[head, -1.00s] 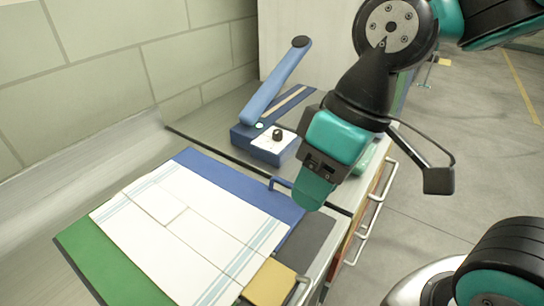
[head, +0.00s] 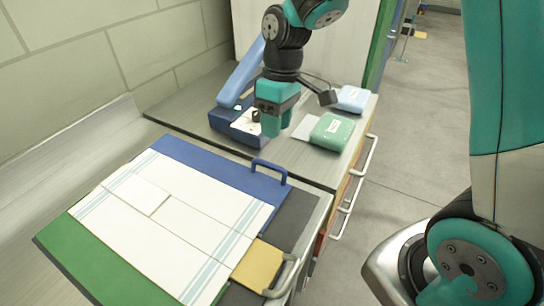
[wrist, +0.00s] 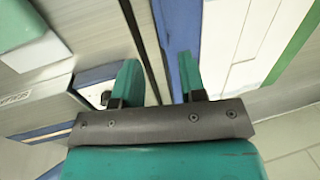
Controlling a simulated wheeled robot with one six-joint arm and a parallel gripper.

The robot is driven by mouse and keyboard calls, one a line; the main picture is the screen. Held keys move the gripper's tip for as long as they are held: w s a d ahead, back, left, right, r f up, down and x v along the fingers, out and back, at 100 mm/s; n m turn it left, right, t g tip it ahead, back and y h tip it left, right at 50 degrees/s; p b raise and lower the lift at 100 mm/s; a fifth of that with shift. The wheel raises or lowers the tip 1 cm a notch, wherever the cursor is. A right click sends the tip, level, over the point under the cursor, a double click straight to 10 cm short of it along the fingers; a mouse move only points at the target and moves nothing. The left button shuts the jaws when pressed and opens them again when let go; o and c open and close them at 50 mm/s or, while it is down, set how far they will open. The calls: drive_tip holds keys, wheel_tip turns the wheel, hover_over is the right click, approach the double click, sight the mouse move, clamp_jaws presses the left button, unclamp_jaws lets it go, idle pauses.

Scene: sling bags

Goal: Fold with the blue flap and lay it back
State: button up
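A white cloth with pale blue stripes (head: 165,215) lies flat on a folding board. The blue flap (head: 200,158) lies flat along the board's far edge, with a blue handle (head: 268,172) at its right end. The green flap (head: 75,260) lies at the near left and the yellow flap (head: 258,265) at the near right. My gripper (head: 271,128) is beyond the blue flap, apart from its handle, and partly covers a blue device. In the wrist view my gripper (wrist: 158,75) has its fingers apart with nothing between them; the blue flap (wrist: 189,12) shows past one finger.
The blue device (head: 222,118) with a raised lever arm (head: 240,75) stands behind my gripper. A green packet (head: 332,132) and a light blue packet (head: 351,98) lie to its right. A wall (head: 100,60) is at the left. Drawer handles (head: 355,180) stick out along the counter's front.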

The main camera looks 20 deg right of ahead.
drive_tip(key=f, duration=0.2)
drive_tip(key=a+f, duration=0.1)
drive_tip(key=f, duration=0.2)
drive_tip(key=s+f, duration=0.1)
drive_tip(key=f, duration=0.2)
drive_tip(key=shift+a+f, duration=0.2)
clamp_jaws()
